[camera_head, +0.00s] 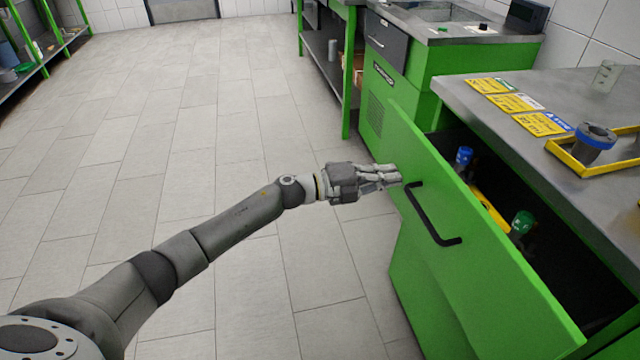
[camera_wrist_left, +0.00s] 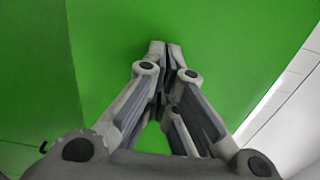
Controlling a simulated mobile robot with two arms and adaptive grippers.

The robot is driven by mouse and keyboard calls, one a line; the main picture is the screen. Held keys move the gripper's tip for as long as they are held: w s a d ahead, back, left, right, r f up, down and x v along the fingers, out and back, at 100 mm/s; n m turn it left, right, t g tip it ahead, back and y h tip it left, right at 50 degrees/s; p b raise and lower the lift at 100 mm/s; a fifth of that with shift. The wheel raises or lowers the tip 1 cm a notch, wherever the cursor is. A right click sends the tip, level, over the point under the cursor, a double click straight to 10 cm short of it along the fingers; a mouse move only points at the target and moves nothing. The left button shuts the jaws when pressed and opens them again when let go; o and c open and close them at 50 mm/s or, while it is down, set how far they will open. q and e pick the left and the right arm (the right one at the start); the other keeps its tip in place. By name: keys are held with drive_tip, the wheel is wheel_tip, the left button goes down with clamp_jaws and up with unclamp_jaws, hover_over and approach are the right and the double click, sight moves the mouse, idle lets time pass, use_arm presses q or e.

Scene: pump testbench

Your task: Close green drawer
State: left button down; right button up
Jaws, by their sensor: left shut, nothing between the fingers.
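The green drawer (camera_head: 480,240) stands open under the grey worktop on the right, its front panel tilted across the head view with a black bar handle (camera_head: 433,217). Inside it are a blue-topped item (camera_head: 463,157), a green-topped item (camera_head: 522,224) and a yellow piece (camera_head: 490,212). My left gripper (camera_head: 396,174) is shut and empty. Its fingertips are at the drawer front, near the upper end of the handle; I cannot tell whether they touch. In the left wrist view the shut fingers (camera_wrist_left: 165,48) point at the green panel (camera_wrist_left: 220,40). My right gripper is not in view.
The worktop (camera_head: 560,95) carries yellow labels (camera_head: 540,123), a yellow tray (camera_head: 580,172) with a grey and blue part (camera_head: 594,143), and a clear beaker (camera_head: 607,76). A green cabinet (camera_head: 395,100) stands behind the drawer. The tiled floor on the left is clear.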

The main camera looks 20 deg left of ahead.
use_arm(q)
drive_tip(key=b+x, duration=0.2)
drive_tip(key=x, duration=0.9)
drive_tip(key=shift+f, duration=0.1)
drive_tip(key=shift+w+d+b, duration=0.35)
drive_tip(key=shift+d+b, duration=0.1)
drive_tip(key=shift+d, duration=0.05)
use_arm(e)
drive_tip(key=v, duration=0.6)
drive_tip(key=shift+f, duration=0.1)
use_arm(q)
drive_tip(key=shift+r, duration=0.4)
